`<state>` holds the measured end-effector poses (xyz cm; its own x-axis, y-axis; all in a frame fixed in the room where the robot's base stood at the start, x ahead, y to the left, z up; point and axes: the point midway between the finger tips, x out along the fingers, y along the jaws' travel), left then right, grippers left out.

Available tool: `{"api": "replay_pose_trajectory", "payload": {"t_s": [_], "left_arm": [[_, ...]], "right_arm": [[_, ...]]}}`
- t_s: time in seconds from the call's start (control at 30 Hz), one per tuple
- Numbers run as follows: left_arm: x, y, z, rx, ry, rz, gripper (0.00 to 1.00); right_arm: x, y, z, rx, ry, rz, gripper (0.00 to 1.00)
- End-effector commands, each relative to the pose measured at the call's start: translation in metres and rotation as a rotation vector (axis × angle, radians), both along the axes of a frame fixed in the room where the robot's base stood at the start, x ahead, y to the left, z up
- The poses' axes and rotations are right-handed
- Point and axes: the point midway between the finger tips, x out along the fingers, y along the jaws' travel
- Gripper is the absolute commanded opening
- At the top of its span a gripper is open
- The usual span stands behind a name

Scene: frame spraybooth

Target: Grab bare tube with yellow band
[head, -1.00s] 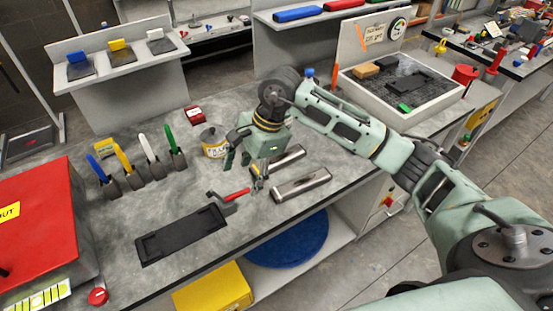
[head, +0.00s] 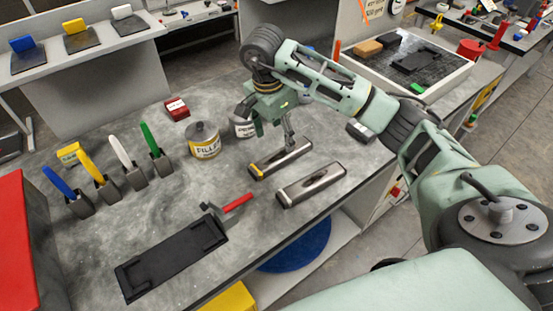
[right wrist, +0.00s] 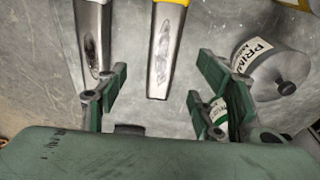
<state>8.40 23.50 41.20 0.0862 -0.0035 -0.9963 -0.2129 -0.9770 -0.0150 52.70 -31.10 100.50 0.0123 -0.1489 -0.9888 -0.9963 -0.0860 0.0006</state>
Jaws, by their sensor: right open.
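The bare metal tube with the yellow band (head: 283,157) lies on the grey bench, its yellow end toward the left. A second metal tube (head: 312,185) lies beside it, nearer the bench's front edge. My right gripper (head: 270,127) is open and empty above the banded tube's far side. In the right wrist view the banded tube (right wrist: 166,50) lies between the open fingers of my right gripper (right wrist: 160,90), its yellow at the top edge. The other tube (right wrist: 93,38) is in line with the left finger. My left gripper is out of view.
A primer can (head: 243,128) and a filler can (head: 204,143) stand left of the gripper. A black tray (head: 170,258) and a red-handled tool (head: 230,206) lie in front. Several colour-handled tools stand at the left. A white-rimmed tray (head: 410,103) is at the back right.

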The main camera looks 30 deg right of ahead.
Motion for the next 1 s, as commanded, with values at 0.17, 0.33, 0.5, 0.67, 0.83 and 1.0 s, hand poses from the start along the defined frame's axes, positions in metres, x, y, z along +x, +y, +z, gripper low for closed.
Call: {"api": "replay_pose_trajectory", "payload": {"t_s": [0.17, 0.33, 0.5, 0.67, 0.83, 1.0], "left_arm": [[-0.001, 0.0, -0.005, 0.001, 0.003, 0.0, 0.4], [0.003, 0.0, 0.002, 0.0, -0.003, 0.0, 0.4], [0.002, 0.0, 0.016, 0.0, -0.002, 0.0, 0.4], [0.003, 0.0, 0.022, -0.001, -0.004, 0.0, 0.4], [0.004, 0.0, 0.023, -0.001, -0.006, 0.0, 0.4], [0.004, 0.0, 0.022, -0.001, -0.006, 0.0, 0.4]], "right_arm": [[0.0, -0.002, -0.015, 0.0, 0.003, -0.001, 0.61], [0.0, -0.004, -0.032, 0.0, 0.003, -0.001, 0.61], [-0.001, -0.009, -0.052, 0.0, 0.007, -0.003, 0.61], [0.001, -0.013, -0.075, 0.002, 0.004, -0.002, 0.61], [0.002, -0.015, -0.084, 0.0, 0.0, 0.0, 0.61], [0.002, -0.014, -0.084, 0.0, 0.0, 0.0, 0.6]]}}
